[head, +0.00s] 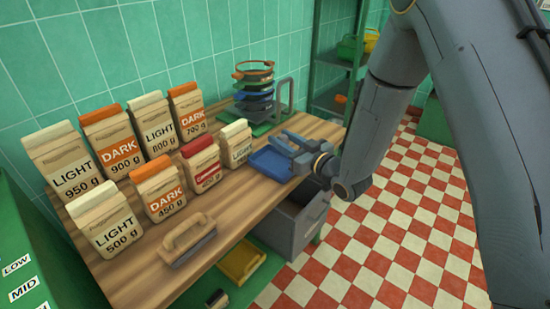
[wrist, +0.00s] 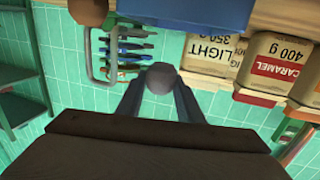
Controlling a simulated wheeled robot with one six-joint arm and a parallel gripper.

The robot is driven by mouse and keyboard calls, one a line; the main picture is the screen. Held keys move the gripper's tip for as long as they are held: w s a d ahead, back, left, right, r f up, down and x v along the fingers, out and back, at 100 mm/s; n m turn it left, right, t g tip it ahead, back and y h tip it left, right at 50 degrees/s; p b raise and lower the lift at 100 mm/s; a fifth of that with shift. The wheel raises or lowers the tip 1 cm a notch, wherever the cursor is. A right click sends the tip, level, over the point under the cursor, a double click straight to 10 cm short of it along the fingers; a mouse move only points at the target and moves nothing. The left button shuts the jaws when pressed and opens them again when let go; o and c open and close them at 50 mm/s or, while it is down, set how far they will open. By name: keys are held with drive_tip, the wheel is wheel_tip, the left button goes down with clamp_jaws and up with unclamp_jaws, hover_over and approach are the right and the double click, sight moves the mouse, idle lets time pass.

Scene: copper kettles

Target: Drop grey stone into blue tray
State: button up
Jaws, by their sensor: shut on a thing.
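The grey stone (wrist: 160,78) is a rounded grey lump held between the fingertips of my gripper (wrist: 160,84) in the wrist view. The blue tray (head: 268,165) lies on the wooden table near its right edge. It also shows at the top of the wrist view (wrist: 190,12), cut off by the frame edge. In the head view my gripper (head: 298,146) is at the tray's back right side, apparently above table level. I cannot make out the stone in the head view, nor tell whether it is over the tray.
Several labelled bags, such as a caramel bag (head: 201,164), stand left of the tray. A rack of stacked coloured pieces (head: 255,92) stands behind. A wooden-handled tool (head: 187,238) lies at the front. A grey drawer (head: 297,222) is below the tray. Checkered floor (head: 385,225) is clear at right.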

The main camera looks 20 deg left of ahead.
sight(281, 166)
drive_tip(key=shift+a+f+b, duration=0.2)
drive_tip(key=shift+f+b, duration=0.25)
drive_tip(key=shift+f, duration=0.2)
drive_tip(key=shift+f+b, duration=1.4)
drive_tip(key=shift+f, duration=0.9)
drive_tip(key=o, duration=1.2)
drive_tip(key=shift+s, duration=0.1)
drive_tip(key=b+v, duration=0.1)
drive_tip(key=v, duration=0.7)
